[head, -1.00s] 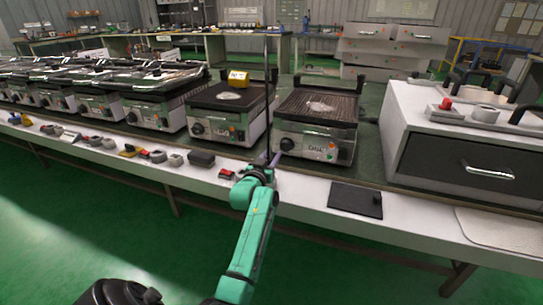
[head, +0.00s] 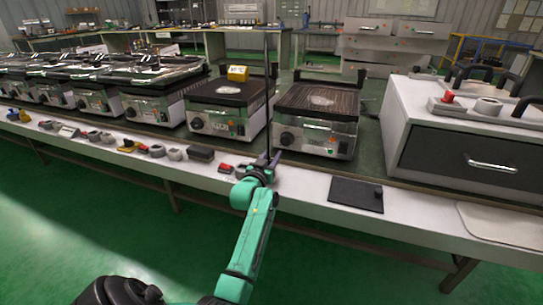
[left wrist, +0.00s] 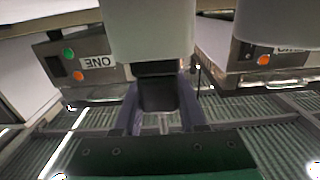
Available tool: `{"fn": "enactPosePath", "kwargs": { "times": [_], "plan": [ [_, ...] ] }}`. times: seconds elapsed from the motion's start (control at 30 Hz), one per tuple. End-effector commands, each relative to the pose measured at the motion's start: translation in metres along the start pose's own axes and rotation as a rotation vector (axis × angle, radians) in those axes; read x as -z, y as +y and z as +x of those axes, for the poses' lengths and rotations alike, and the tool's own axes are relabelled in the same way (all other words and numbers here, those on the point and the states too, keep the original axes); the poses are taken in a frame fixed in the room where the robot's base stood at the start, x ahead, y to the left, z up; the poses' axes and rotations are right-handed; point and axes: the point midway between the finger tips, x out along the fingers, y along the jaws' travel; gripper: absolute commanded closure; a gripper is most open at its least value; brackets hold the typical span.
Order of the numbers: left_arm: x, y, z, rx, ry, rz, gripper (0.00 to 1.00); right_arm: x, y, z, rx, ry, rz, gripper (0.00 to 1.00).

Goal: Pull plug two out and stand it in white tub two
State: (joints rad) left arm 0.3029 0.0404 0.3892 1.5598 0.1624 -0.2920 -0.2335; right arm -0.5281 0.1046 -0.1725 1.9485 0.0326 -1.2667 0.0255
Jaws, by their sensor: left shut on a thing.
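My left gripper (head: 267,160) is in front of the gap between two grills, above the table's front strip. In the left wrist view its purple fingers (left wrist: 159,105) are shut on a dark block (left wrist: 158,92). I cannot tell whether this block is plug two. A pale, broad shape (left wrist: 150,30) lies right beyond the block and hides part of the scene. One box front there carries an upside-down label reading ONE (left wrist: 97,62); another label (left wrist: 290,49) at the right is partly hidden. I cannot make out white tub two. My right gripper is not in view.
The right grill (head: 318,103) and left grill (head: 228,107) stand close behind the gripper. A thin dark upright pole (head: 267,80) shows between them. A black pad (head: 356,195) lies right, and a drawer box (head: 470,150) stands beyond it. Small parts (head: 160,152) line the left front strip.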

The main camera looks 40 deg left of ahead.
Motion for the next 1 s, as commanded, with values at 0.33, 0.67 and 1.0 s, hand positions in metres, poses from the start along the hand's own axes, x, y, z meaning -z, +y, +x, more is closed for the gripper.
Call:
{"fn": "enactPosePath", "kwargs": {
  "times": [0.33,0.67,1.0],
  "plan": [
    [-0.010,0.000,0.000,0.000,0.000,0.000,1.00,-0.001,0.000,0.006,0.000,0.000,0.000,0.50],
    [-0.018,0.000,0.000,0.000,0.001,0.000,1.00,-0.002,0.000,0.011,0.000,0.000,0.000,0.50],
    [-0.017,0.000,0.000,0.000,0.001,0.000,0.24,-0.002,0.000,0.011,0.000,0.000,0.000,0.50]
  ]
}}
